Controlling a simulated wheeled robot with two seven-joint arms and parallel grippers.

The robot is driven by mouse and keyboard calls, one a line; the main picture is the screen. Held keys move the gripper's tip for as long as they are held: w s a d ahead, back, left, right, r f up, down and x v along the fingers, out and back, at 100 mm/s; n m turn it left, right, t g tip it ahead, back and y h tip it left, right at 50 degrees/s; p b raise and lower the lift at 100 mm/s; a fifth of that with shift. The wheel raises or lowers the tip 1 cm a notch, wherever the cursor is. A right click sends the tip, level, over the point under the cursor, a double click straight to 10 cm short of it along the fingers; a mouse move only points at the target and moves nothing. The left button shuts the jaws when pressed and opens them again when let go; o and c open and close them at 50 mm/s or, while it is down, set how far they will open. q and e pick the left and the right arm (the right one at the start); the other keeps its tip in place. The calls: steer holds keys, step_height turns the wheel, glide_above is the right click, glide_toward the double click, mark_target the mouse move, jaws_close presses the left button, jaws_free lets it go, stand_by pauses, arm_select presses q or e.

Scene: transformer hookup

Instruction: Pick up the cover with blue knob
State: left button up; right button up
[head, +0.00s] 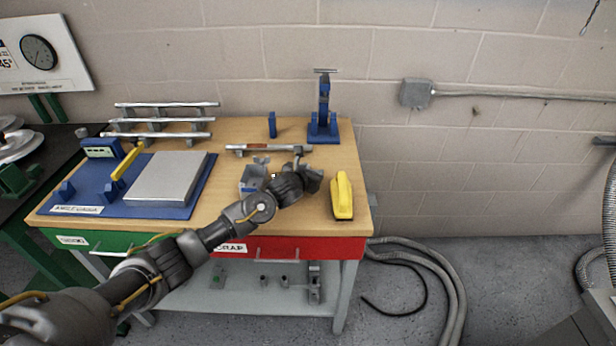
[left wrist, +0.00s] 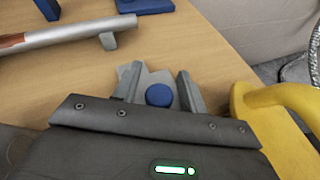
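The cover is a small grey plate (left wrist: 150,78) with a round blue knob (left wrist: 159,95), on the wooden table in the left wrist view. My left gripper (left wrist: 158,88) is open, with one finger on each side of the knob and a small gap visible on both sides. Part of the cover is hidden by the fingers and the gripper body. In the head view my left gripper (head: 310,178) is low over the right part of the table, and I cannot make out the cover there. My right gripper is not in view.
A yellow-handled tool (head: 342,195) stands close right of the gripper. A small blue-grey box (head: 252,178) is to the left. A metal bar (head: 268,148) lies behind. A blue stand (head: 323,125) is at the back, and a blue fixture (head: 190,205) at left.

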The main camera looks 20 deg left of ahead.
arm_select(q)
jaws_close()
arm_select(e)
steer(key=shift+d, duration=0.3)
arm_select(q)
steer(key=shift+r, duration=0.1)
